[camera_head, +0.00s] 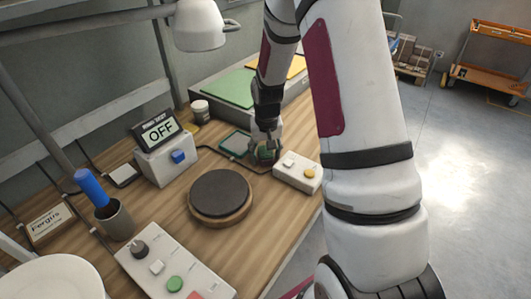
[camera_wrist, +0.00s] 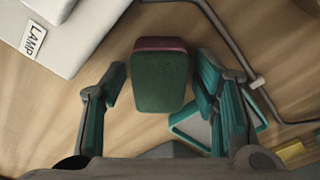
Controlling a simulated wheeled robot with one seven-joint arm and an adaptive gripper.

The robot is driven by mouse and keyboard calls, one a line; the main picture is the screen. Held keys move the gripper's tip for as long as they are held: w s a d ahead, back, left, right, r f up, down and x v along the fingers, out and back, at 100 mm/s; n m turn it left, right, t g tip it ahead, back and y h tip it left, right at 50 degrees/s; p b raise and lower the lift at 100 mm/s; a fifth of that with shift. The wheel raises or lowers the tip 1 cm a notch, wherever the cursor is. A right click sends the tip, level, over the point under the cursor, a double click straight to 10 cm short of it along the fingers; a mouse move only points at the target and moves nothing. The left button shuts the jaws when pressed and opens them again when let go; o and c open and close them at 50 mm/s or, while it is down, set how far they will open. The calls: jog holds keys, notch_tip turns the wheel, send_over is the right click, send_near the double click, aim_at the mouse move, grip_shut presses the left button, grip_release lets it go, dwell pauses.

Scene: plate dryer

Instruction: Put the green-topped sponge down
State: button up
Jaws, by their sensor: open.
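The green-topped sponge (camera_wrist: 160,78) has a dark green top and a reddish edge. In the wrist view it sits between the two fingers of my gripper (camera_wrist: 161,72), with a visible gap on each side. The fingers are open and do not appear to touch it. In the head view the sponge (camera_head: 267,153) shows as a small green patch under my gripper (camera_head: 266,143), low over the wooden table (camera_head: 262,232). My fingers partly cover it there. I cannot tell clearly whether its underside rests on the table.
A white box (camera_head: 298,172) labelled LAMP, also in the wrist view (camera_wrist: 70,25), stands close by. A green-edged tray (camera_head: 235,143) and cable (camera_wrist: 225,35) lie beside the sponge. A round dark plate (camera_head: 220,194), the OFF display box (camera_head: 165,160) and a control panel (camera_head: 172,270) are nearby.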

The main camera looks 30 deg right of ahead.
aim_at(266, 155)
notch_tip(266, 155, up, 12)
jog(key=s+r, duration=0.1)
jog(key=s+a+r+n+t, duration=0.2)
jog(key=s+a+r, duration=0.7)
jog(key=s+r, duration=0.15)
jog(key=s+a+r+n, duration=0.1)
jog(key=s+a+r, duration=0.1)
jog(key=s, duration=0.5)
jog(key=s+a+r+n+t, duration=0.1)
jog(key=s+a+r, duration=0.1)
jog(key=s, duration=0.6)
jog(key=shift+a+n+y, duration=0.3)
jog(key=shift+a, duration=0.45)
jog(key=shift+r, duration=0.1)
